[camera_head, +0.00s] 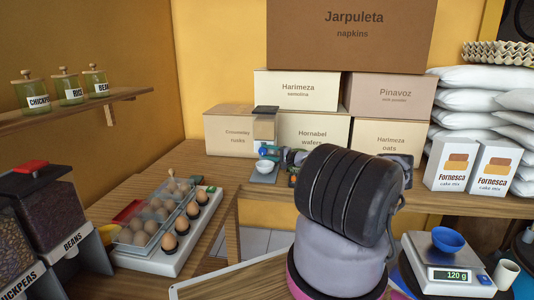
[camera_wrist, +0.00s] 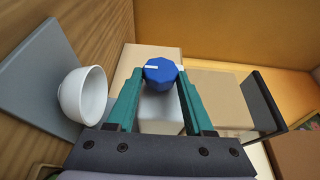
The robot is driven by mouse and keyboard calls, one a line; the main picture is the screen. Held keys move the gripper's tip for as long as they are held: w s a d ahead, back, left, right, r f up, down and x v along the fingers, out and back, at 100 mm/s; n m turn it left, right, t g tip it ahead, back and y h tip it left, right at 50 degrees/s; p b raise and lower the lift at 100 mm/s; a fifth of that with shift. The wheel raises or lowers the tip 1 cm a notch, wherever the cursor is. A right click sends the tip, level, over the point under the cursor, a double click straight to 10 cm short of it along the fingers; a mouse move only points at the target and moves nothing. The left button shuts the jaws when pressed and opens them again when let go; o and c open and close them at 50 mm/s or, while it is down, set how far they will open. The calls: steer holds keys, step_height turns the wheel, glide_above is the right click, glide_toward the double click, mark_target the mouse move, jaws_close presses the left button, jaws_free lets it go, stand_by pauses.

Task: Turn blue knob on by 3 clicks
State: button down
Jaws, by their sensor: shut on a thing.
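The blue knob (camera_wrist: 160,73) is in the upper middle of the wrist view, with a white pointer mark on its face. My gripper (camera_wrist: 161,80) has its two teal fingers closed on the knob, one on each side. In the head view, the dispenser that carries the knob (camera_head: 264,130) stands on the back table in front of the boxes. The knob shows there only as a small blue spot. A white bowl (camera_wrist: 84,95) sits beside the dispenser on a grey base plate (camera_wrist: 35,75). My arm hides part of this area in the head view.
Cardboard boxes (camera_head: 295,90) stand close behind the dispenser. An egg tray (camera_head: 165,240) lies on the left table. A scale reading 120 g (camera_head: 448,265) with a blue bowl (camera_head: 447,240) is at the right front. Cake mix boxes (camera_head: 451,165) stand at the right.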

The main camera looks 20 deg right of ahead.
steer(key=shift+a, duration=0.15)
steer(key=shift+c, duration=1.5)
jaws_free()
steer(key=shift+s+d, duration=0.35)
steer(key=v, duration=0.9)
steer(key=shift+s+d, duration=0.2)
steer(key=shift+s, duration=0.2)
steer(key=shift+f, duration=0.1)
